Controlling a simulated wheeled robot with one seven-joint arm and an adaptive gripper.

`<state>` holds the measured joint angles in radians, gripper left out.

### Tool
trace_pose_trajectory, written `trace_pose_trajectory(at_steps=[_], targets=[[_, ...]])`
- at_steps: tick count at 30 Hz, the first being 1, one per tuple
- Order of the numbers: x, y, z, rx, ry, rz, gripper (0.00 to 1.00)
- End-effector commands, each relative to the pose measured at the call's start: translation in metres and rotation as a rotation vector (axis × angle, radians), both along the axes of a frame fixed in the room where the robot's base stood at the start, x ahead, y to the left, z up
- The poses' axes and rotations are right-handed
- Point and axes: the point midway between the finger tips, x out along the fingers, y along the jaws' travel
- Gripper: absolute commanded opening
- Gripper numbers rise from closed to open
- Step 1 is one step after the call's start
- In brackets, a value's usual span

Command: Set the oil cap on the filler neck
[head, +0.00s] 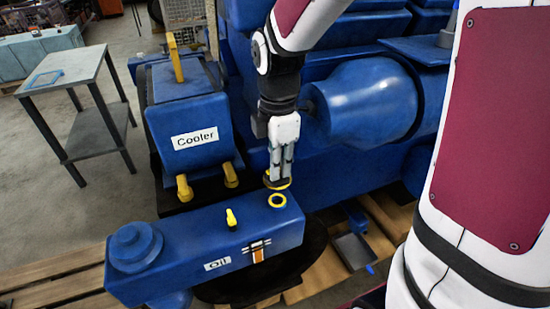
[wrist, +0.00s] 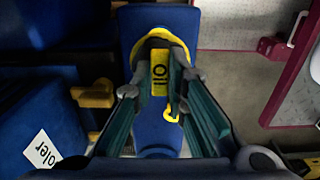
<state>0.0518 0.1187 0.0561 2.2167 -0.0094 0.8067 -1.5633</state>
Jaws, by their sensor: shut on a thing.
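My gripper (head: 281,168) points down in the head view, its fingers shut on the oil cap (head: 277,183). The cap shows as a dark disc with a yellow rim, partly hidden by the fingertips. The filler neck (head: 277,201) is a yellow ring on top of the blue oil unit (head: 190,240), near its right end. The cap appears just above and behind the neck; contact cannot be told. In the wrist view my gripper (wrist: 165,85) has a yellow piece lettered "OIL" (wrist: 159,75), part of the cap, between its fingers.
A yellow handle (head: 231,217) rises from the oil unit left of the neck. The blue cooler (head: 195,125) with yellow fittings stands behind it, and a large blue cylinder (head: 365,105) lies right of my arm. A grey table (head: 85,75) stands far left.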

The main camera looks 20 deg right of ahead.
Motion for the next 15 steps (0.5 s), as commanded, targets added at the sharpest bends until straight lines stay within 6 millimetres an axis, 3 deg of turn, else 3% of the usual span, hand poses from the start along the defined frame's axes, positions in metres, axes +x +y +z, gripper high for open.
trace_pose_trajectory(at_steps=[6,15], targets=[[0.003,0.0,-0.031,0.0,0.001,-0.002,0.0],[0.001,0.0,-0.054,0.0,0.002,-0.002,0.0]])
